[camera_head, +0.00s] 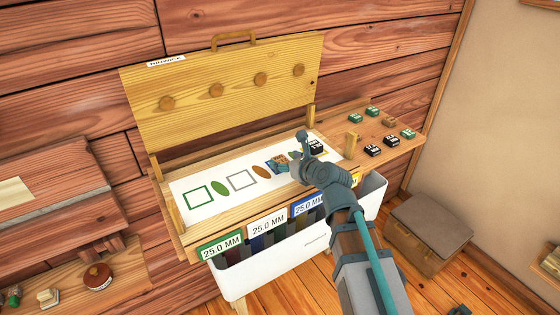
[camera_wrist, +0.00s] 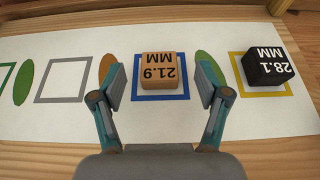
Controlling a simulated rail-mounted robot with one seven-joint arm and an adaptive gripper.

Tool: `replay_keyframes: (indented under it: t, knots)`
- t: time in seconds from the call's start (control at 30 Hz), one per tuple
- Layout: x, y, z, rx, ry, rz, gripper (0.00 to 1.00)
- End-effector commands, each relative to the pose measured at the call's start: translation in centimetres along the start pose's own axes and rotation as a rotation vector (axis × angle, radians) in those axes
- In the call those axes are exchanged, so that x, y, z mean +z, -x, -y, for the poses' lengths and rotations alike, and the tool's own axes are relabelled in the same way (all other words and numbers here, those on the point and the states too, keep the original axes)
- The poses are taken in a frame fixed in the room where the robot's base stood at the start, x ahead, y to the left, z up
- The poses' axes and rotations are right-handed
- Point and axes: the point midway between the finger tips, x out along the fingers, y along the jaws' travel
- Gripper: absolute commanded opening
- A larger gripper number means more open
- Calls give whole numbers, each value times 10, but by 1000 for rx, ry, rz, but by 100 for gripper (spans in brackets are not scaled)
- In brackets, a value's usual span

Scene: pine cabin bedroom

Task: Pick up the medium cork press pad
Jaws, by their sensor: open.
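A tan, cork-coloured block labelled 21.9 MM (camera_wrist: 159,72) sits inside the blue square outline on the white paper strip (camera_wrist: 60,120). In the head view this block (camera_head: 279,160) is partly hidden by my gripper (camera_head: 293,160). In the wrist view my gripper (camera_wrist: 160,92) is open, with one finger on each side of the block and a visible gap on both sides. A black block labelled 28.1 MM (camera_wrist: 266,69) sits on the yellow square to the right. I cannot tell from the label which pad is the medium one.
A raised wooden lid with round knobs (camera_head: 222,92) stands behind the strip. A white bin (camera_head: 270,268) with size labels is in front. Several green, black and tan blocks lie on the right shelf (camera_head: 408,147). The strip's left half is clear of blocks.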

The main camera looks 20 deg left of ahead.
Motion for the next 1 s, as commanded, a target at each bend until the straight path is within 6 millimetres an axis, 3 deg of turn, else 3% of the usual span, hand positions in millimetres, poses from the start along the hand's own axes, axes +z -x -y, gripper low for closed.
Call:
replay_keyframes:
  t: [0.23, 0.53, 0.57, 0.8, 1.0]
  knots:
    - [0, -33, 0, 1, -1, -1, 75]
    - [-2, -39, -1, 0, 0, 1, 75]
    - [-2, -39, -1, 0, 0, 1, 73]
    - [-2, -38, -1, 0, 0, 0, 33]
    - [-2, -38, -1, 0, 0, 0, 31]
